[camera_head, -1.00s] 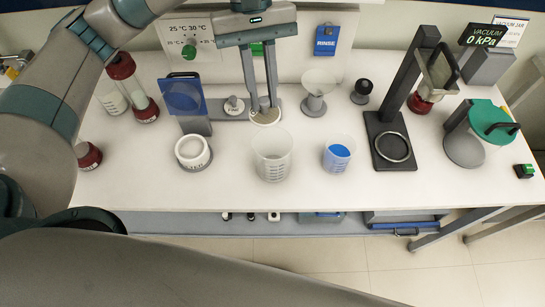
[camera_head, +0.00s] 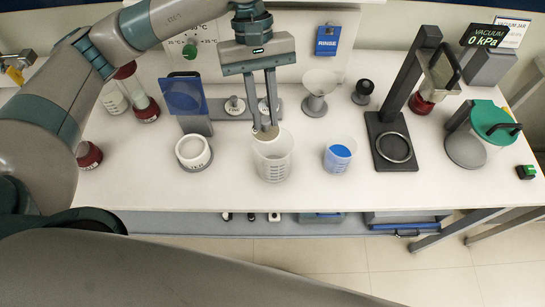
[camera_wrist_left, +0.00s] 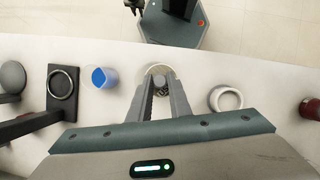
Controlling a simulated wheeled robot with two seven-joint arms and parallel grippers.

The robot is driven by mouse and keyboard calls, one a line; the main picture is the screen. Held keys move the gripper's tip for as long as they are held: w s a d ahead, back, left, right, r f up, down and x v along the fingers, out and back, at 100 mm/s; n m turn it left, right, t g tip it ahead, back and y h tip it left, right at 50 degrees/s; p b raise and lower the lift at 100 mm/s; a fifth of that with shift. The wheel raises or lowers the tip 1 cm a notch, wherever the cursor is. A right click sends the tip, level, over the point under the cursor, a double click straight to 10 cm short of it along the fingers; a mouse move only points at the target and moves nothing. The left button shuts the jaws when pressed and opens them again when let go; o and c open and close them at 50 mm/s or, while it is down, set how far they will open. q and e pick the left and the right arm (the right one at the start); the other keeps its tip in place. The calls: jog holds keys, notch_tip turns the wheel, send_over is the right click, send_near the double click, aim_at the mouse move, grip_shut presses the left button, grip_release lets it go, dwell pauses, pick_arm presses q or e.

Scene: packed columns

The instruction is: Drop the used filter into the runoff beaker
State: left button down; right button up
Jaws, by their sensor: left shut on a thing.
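My left gripper (camera_head: 266,130) is shut on the used filter (camera_head: 264,135), a small beige disc that shows only partly between the fingertips. The fingertips are at the mouth of a clear, empty-looking beaker (camera_head: 272,163), over its back rim. In the left wrist view the fingertips (camera_wrist_left: 161,88) overlap the round beaker rim (camera_wrist_left: 158,68). I cannot tell how far the filter is inside the rim. No label marks this beaker as the runoff beaker. A second beaker (camera_head: 338,155) with blue liquid stands to its right. My right gripper is not in view.
A white ring-shaped cup (camera_head: 193,152) stands left of the clear beaker. A clear funnel (camera_head: 319,90) on a grey base is behind, and a black stand (camera_head: 392,150) with a ring is at right. The table front before the beakers is clear.

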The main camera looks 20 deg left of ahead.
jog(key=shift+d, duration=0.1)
